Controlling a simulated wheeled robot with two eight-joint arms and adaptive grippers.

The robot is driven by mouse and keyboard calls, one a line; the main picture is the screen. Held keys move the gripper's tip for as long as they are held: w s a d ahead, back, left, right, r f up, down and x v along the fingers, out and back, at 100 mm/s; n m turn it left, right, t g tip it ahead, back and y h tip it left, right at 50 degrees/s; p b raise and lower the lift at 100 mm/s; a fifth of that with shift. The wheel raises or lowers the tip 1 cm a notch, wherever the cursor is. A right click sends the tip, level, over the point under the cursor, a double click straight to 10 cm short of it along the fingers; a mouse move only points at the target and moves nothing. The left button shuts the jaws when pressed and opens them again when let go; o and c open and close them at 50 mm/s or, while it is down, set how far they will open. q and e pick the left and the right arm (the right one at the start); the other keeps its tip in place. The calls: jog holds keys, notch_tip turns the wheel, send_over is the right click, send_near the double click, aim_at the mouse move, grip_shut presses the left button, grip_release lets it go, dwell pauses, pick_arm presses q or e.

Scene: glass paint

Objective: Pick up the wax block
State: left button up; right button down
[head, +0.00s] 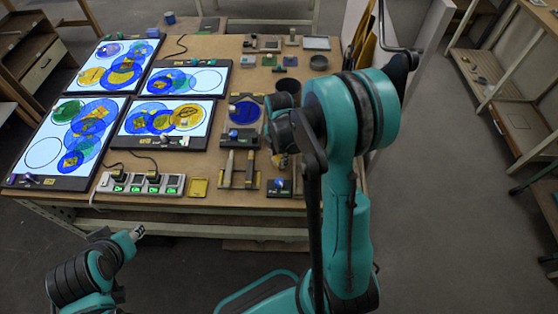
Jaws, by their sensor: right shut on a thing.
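My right gripper (282,161) hangs over the right part of the wooden workbench, half hidden behind my own wrist and forearm. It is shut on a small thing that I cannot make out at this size. I cannot pick out the wax block with certainty; several small blocks lie at the bench's back right. A small dark tile with a blue and white piece (280,186) lies just below my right gripper in the picture. My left gripper (139,231) is in front of the bench, low and away from everything; its finger gap is too small to read.
The workbench (228,205) carries several lit panels (86,125) with coloured glass discs on the left. A power strip (140,183) and a yellow square (198,187) lie near the front edge. A dark cup (288,88) stands behind my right wrist. Shelves (505,110) stand at right across open floor.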

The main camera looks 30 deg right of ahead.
aim_at(279, 157)
jog(key=shift+r, duration=0.6)
notch_tip(279, 157, up, 3)
jog(key=shift+p, duration=0.8)
jog(key=s+d+r+p, duration=0.2)
jog(key=s+d+r, duration=0.3)
jog(key=s, duration=0.5)
jog(key=shift+s+d+r+p, duration=0.2)
jog(key=shift+r+p, duration=0.15)
jog(key=shift+r, duration=0.55)
jog(key=c, duration=1.7)
grip_release()
jog(key=c, duration=0.5)
